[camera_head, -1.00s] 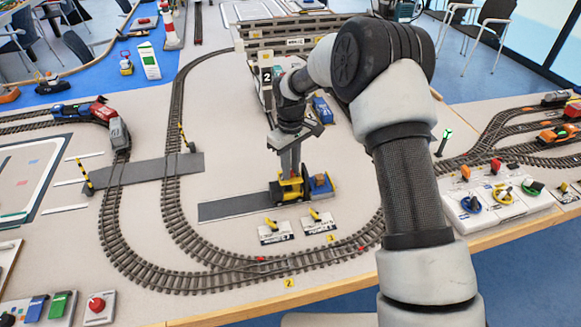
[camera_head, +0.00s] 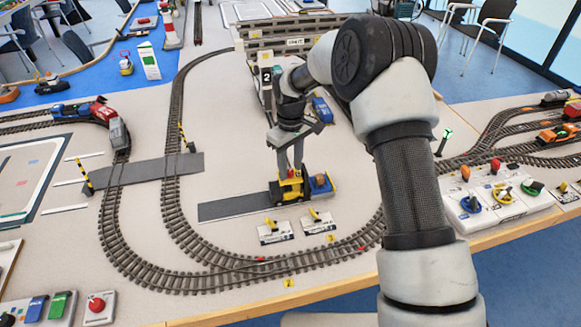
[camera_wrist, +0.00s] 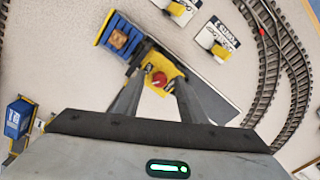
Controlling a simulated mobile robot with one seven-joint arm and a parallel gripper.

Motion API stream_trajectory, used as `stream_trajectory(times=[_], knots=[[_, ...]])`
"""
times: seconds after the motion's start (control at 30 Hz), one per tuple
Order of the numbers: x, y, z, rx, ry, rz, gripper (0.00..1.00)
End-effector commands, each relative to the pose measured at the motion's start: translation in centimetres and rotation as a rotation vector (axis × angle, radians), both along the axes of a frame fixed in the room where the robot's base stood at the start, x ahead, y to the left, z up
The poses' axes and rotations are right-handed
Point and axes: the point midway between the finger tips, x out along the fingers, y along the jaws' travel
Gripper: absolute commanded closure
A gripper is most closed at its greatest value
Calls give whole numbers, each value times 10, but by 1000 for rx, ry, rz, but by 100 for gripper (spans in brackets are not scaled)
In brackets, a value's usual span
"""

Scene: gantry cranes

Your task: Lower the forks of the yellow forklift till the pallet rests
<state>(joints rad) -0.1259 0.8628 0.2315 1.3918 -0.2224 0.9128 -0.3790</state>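The yellow forklift (camera_head: 291,188) stands at the right end of a dark grey strip, facing right in the head view. Its yellow body (camera_wrist: 158,72) also shows in the wrist view, with a red knob (camera_wrist: 159,80) on top. A blue pallet piece (camera_head: 322,187) with a brown load is at the forklift's front; it also shows in the wrist view (camera_wrist: 104,32). I cannot tell whether the pallet touches the table. My gripper (camera_head: 289,168) is open above the forklift. In the wrist view its fingers (camera_wrist: 160,84) stand apart on either side of the red knob, with nothing held.
Two lever plates (camera_head: 275,231) (camera_head: 318,222) with yellow handles lie in front of the forklift. Curved train track (camera_head: 200,275) loops around it. A blue container (camera_head: 322,109) stands behind. A control panel (camera_head: 497,205) is at the right.

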Motion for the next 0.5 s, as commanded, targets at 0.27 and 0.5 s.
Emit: stream_trajectory(times=[0.27, 0.5], knots=[[1, 0, 60, 2, -5, -1, 62], [1, 0, 118, 1, -4, -1, 62]])
